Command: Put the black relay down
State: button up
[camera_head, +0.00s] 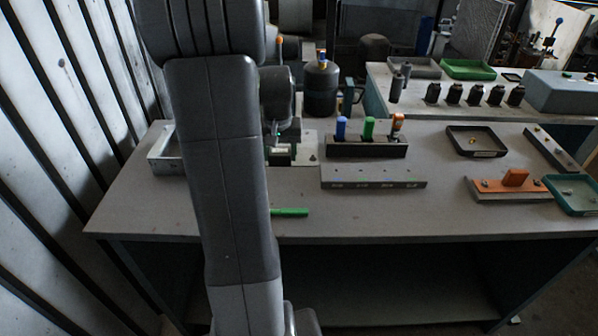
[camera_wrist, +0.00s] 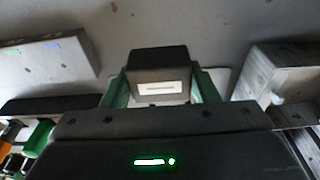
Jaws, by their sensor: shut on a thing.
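The black relay (camera_wrist: 157,60), a dark block with a white label, sits between the green fingers of my gripper (camera_wrist: 160,88) in the wrist view. The fingers are shut on its two sides. In the head view my gripper (camera_head: 280,150) is low over the back left of the grey table (camera_head: 330,222), partly hidden by my arm. A pale plate (camera_head: 308,152) lies there, and its edges show around the relay in the wrist view (camera_wrist: 222,78). I cannot tell whether the relay touches the plate.
A light metal tray (camera_head: 166,156) stands left of my gripper. A grey labelled block (camera_head: 372,176) and a dark rack with coloured pieces (camera_head: 365,148) stand to the right. A green marker-like piece (camera_head: 289,212) lies near the front. The table's front middle is mostly clear.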

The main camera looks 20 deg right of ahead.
aim_at(280, 154)
notch_tip(280, 154, down, 8)
jog(key=shift+r, duration=0.25)
jog(key=shift+f, duration=0.2)
jog(key=o, duration=1)
jog(key=shift+r, duration=0.1)
jog(key=shift+r, duration=0.5)
jog(key=r, duration=0.3)
jog(key=s+r, duration=0.1)
jog(key=r, duration=0.7)
jog(key=shift+s+a, duration=0.25)
jog(key=shift+s, duration=0.1)
